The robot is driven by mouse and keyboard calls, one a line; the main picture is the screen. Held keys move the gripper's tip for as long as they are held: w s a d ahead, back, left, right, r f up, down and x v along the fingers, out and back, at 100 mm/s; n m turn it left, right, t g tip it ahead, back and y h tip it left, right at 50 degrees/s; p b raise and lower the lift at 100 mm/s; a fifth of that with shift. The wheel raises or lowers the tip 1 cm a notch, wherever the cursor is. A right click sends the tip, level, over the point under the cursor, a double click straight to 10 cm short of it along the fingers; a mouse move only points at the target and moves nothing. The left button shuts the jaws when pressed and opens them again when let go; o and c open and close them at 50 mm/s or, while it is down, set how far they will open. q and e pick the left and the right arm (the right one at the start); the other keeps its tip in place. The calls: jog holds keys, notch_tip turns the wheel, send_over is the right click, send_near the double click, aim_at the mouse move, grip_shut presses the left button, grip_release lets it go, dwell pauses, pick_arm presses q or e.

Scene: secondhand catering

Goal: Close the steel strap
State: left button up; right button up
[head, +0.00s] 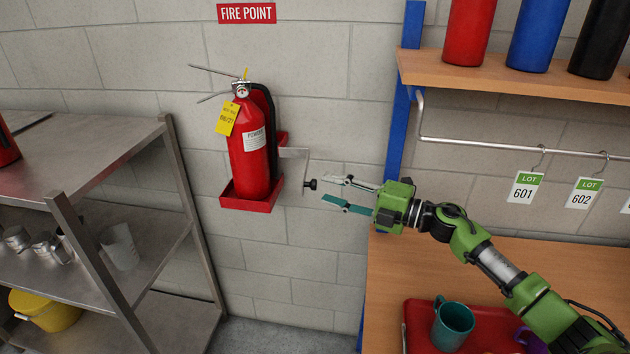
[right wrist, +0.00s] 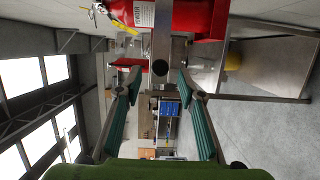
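A red fire extinguisher (head: 250,150) stands upright in a red wall bracket (head: 245,203). The grey steel strap (head: 294,152) sticks out to the right of the bracket, swung open and not across the extinguisher. A black knob (head: 311,184) sits on its bent end. My right gripper (head: 324,188) is open and empty, just right of the knob, its fingers pointing left at it. In the right wrist view the strap (right wrist: 161,45) runs upright between the open fingertips, with the knob (right wrist: 160,68) near the middle. My left gripper is not in view.
A steel shelf rack (head: 75,170) with jugs and a yellow pot (head: 47,310) stands left. On the right, a blue upright (head: 396,120) carries a wooden shelf (head: 500,75) with bottles and a hook rail. Below, a wooden table (head: 390,285) bears a red tray (head: 420,338) with a teal mug (head: 453,325).

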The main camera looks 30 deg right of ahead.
aim_at(314, 185)
jog(key=shift+p+x, duration=0.65)
jog(key=shift+x, duration=2.05)
jog(key=shift+s, duration=0.1)
grip_shut()
